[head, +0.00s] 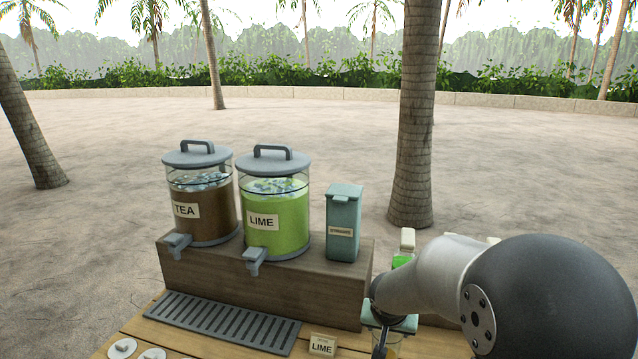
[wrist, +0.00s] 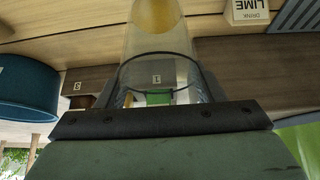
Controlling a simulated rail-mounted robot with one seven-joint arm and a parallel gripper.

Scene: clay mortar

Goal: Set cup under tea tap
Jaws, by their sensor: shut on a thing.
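The tea dispenser (head: 203,215) is a clear tank of brown drink marked TEA, with a grey lid. Its grey tap (head: 177,243) points out over the slatted drip tray (head: 222,322). My gripper (head: 384,332) is low at the right of the tray, partly cut off by the bottom edge. It is shut on a clear cup (head: 392,346), which also shows in the wrist view (wrist: 158,40) beyond the dark bar of my gripper (wrist: 158,108). The cup is apart from the tea tap, and yellowish colour shows at its far end. The fingertips are mostly hidden.
The lime dispenser (head: 275,215) stands right of the tea, with its own tap (head: 254,258). A teal box (head: 343,225) shares the wooden riser (head: 240,288). A LIME card (head: 322,345) stands between tray and gripper. Round white pieces (head: 122,348) lie front left.

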